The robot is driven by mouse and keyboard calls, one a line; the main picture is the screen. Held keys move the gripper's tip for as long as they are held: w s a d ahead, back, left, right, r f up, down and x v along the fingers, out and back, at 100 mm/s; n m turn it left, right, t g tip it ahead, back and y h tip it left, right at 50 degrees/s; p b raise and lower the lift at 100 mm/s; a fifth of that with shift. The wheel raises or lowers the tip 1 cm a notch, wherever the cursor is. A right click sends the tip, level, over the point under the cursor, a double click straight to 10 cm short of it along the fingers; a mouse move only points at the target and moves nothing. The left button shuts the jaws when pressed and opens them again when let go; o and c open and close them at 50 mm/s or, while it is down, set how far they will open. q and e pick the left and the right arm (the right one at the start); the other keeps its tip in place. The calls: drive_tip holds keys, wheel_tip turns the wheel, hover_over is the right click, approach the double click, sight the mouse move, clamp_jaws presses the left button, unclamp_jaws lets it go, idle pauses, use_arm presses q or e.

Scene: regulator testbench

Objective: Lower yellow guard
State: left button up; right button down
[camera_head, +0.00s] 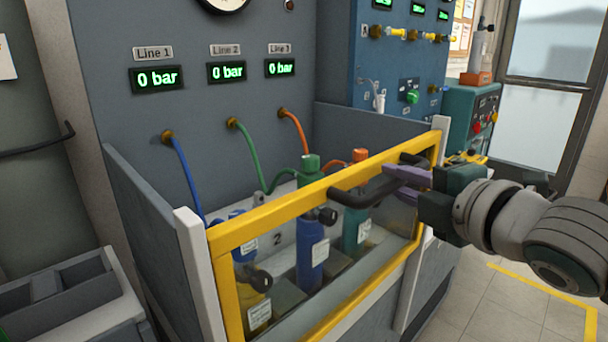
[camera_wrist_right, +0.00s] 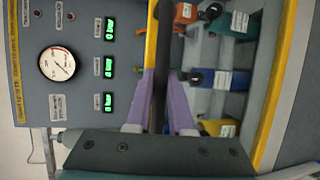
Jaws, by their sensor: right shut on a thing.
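The yellow guard (camera_head: 285,208) is a yellow frame with a clear pane across the front of the test bay, between white side posts. It stands in front of the regulator cylinders, with its top bar near the tops of the posts. A black handle (camera_head: 368,191) is fixed along its top bar. My right gripper (camera_head: 397,178) is shut on this handle near its right end. In the right wrist view, the purple fingers (camera_wrist_right: 160,85) lie on both sides of the dark handle (camera_wrist_right: 159,45). My left gripper is not in view.
Behind the pane stand a blue cylinder (camera_head: 311,262), a yellow one (camera_head: 255,305) and a green one (camera_head: 355,228). Hoses run to the wall below displays reading 0 bar (camera_head: 157,79). A grey bin (camera_head: 75,300) stands at left. The floor at right is clear.

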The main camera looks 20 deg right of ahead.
wheel_tip(320, 180, down, 29)
drive_tip(key=b, duration=2.2)
drive_tip(key=c, duration=0.8)
unclamp_jaws()
drive_tip(key=s+r+p, duration=0.2)
drive_tip(key=s, duration=0.7)
drive_tip(key=shift+s, duration=0.4)
